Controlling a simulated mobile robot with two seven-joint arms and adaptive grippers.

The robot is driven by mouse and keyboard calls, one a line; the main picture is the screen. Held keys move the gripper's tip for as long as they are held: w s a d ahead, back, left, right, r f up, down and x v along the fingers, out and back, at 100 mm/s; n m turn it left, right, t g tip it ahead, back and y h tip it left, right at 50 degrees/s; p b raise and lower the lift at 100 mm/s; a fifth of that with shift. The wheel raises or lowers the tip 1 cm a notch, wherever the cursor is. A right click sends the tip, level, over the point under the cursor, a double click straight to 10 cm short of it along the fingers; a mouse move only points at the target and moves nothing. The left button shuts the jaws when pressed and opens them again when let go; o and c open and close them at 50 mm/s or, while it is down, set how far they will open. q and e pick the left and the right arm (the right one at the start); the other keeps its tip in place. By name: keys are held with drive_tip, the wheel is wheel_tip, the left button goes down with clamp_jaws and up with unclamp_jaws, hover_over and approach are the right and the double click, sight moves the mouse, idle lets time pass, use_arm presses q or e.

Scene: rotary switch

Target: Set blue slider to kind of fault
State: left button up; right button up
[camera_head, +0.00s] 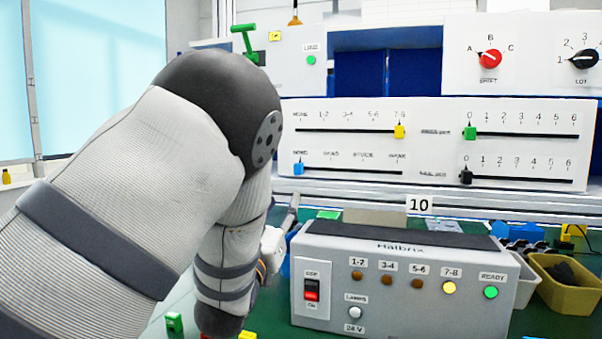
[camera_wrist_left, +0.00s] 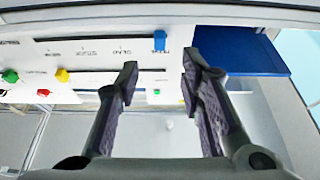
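The blue slider (camera_head: 298,168) sits at the far left end of the lower left slot on the white panel, at NONE. Further labels run right along that slot; two look like DEAD and STUCK. The left wrist view shows the panel turned over, with the blue slider (camera_wrist_left: 160,41) near the top middle. My left gripper (camera_wrist_left: 160,75) is open and empty, its fingertips just short of the slider and on either side of it, not visibly touching. In the head view my left arm largely hides that gripper, below the panel's left end. My right gripper does not show.
A yellow slider (camera_head: 399,131) is at 7-8; a green slider (camera_head: 470,132) and black slider (camera_head: 466,177) are at 0. Below stands a grey box (camera_head: 400,300) with its 7-8 and READY lamps lit. An olive bin (camera_head: 565,290) stands right.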

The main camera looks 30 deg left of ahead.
sight(297, 171)
use_arm(q)
drive_tip(key=x, duration=1)
clamp_jaws()
